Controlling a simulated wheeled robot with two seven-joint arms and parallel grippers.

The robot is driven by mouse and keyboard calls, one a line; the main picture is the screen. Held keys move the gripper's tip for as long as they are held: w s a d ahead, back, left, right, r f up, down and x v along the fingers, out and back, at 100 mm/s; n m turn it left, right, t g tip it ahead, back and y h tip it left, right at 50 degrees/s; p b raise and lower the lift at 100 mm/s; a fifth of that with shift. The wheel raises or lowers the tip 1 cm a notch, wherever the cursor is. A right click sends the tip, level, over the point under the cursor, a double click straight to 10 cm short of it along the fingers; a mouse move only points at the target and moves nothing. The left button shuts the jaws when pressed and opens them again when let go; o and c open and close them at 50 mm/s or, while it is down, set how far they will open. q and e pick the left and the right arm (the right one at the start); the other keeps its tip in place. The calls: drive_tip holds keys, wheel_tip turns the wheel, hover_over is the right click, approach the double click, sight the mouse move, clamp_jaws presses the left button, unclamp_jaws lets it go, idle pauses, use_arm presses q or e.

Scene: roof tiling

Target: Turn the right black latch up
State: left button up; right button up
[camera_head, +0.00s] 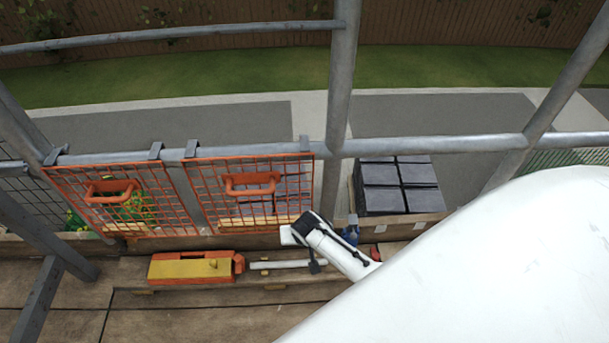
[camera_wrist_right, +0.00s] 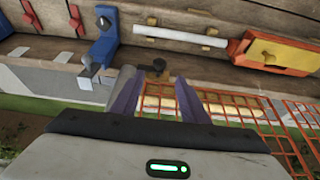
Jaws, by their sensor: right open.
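A small black latch (camera_wrist_right: 155,67) shows in the right wrist view against the wooden boards, just beyond the gap between my fingertips. It seems to lie roughly level, and I cannot tell whether a finger touches it. My right gripper (camera_wrist_right: 158,80) is open, with its two purple fingers apart and nothing seen held between them. In the head view my right arm reaches down to the lower right corner of the right orange mesh panel (camera_head: 257,207); its fingertips are hidden there. My left gripper is not in view.
An orange and yellow tool (camera_head: 190,266) and a white tube (camera_head: 278,264) lie along the boards. A blue clamp (camera_wrist_right: 103,45) stands left in the wrist view. Stacked dark tiles (camera_head: 397,187) sit behind the grey rail (camera_head: 430,145). The left mesh panel (camera_head: 120,205) is beside the right one.

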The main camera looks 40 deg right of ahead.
use_arm(q)
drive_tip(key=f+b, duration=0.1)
drive_tip(key=b, duration=0.1)
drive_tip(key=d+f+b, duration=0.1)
drive_tip(key=b, duration=0.1)
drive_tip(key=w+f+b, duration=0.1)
drive_tip(key=b, duration=0.1)
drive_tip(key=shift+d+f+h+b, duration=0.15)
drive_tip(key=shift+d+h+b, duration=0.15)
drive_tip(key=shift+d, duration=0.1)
use_arm(e)
drive_tip(key=x, duration=1)
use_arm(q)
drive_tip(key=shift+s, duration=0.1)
use_arm(e)
drive_tip(key=shift+s, duration=0.15)
drive_tip(key=shift+c, duration=0.4)
